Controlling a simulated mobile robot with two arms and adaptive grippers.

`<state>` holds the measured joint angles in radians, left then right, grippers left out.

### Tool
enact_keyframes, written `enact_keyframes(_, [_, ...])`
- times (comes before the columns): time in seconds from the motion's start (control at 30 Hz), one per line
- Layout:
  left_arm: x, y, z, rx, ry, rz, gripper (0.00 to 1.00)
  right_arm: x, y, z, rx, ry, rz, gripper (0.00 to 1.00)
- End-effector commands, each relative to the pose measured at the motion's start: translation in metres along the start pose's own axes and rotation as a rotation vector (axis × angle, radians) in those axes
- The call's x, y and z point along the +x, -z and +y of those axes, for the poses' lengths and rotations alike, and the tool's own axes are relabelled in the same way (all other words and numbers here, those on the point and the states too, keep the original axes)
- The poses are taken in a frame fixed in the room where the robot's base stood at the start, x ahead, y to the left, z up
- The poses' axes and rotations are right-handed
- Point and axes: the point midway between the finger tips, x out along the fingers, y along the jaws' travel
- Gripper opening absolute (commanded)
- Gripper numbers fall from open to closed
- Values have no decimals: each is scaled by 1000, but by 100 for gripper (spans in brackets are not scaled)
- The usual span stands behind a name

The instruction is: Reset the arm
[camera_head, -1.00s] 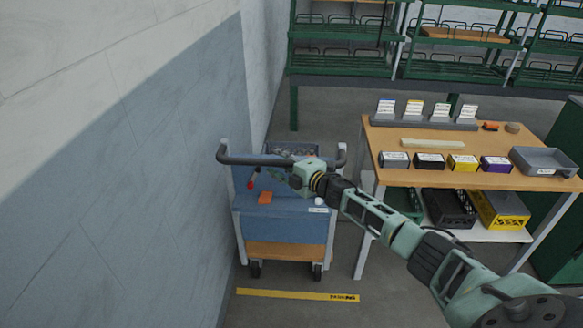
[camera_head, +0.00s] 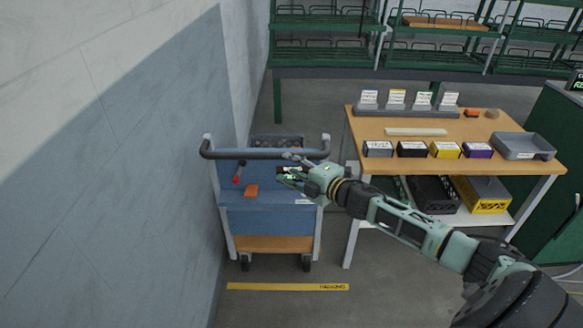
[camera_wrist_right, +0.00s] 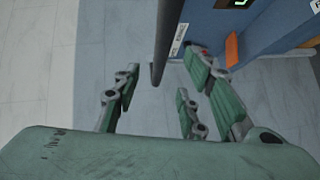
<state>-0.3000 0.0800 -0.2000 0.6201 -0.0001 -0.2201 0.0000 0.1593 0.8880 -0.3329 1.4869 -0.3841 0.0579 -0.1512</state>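My right arm comes in from the lower right of the head view. Its gripper (camera_head: 288,176) is over the right part of the blue cart's top. In the right wrist view the fingers of the right gripper (camera_wrist_right: 162,98) stand well apart with nothing between them. The dark handle bar (camera_wrist_right: 162,45) of the cart shows just beyond them, and whether a finger touches it I cannot tell. The blue cart (camera_head: 265,222) stands by the wall, with a red knob (camera_head: 236,179) and an orange block (camera_head: 252,190) on it. My left gripper is not in view.
A wooden table (camera_head: 375,130) stands right of the cart, with several small boxes, a label rack and a grey tray (camera_head: 524,146). Black and yellow (camera_head: 483,196) crates sit on its lower shelf. Green racks (camera_head: 325,55) stand behind. A yellow floor strip (camera_head: 287,287) lies before the cart.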

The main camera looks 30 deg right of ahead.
Motion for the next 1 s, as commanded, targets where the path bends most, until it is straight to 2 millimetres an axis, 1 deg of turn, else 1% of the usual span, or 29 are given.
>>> enact_keyframes(0.4, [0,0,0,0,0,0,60,0,0,-2,2,2,-1,39])
enact_keyframes(0.47, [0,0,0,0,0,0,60,0,-3,-9,16,9,-10,39])
enact_keyframes(0.53, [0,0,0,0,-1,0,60,-2,-8,-29,57,31,-35,39])
enact_keyframes(0.57, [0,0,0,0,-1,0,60,-3,-12,-42,83,44,-52,39])
enact_keyframes(0.67, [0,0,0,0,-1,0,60,-12,-27,-102,198,107,-130,39])
enact_keyframes(0.7, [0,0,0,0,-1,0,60,-19,-32,-131,252,137,-167,39])
enact_keyframes(0.77, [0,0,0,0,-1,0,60,-31,-38,-176,334,185,-226,39])
enact_keyframes(0.8, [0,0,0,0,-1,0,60,-41,-40,-205,384,217,-264,39])
enact_keyframes(0.87, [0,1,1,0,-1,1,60,-58,-40,-248,457,264,-322,39])
enact_keyframes(0.9, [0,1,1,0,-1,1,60,-70,-39,-276,503,296,-360,39])
enact_keyframes(0.97, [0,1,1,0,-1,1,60,-90,-35,-318,572,345,-417,39])
enact_keyframes(1.0, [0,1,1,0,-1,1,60,-106,-31,-345,614,378,-455,39])
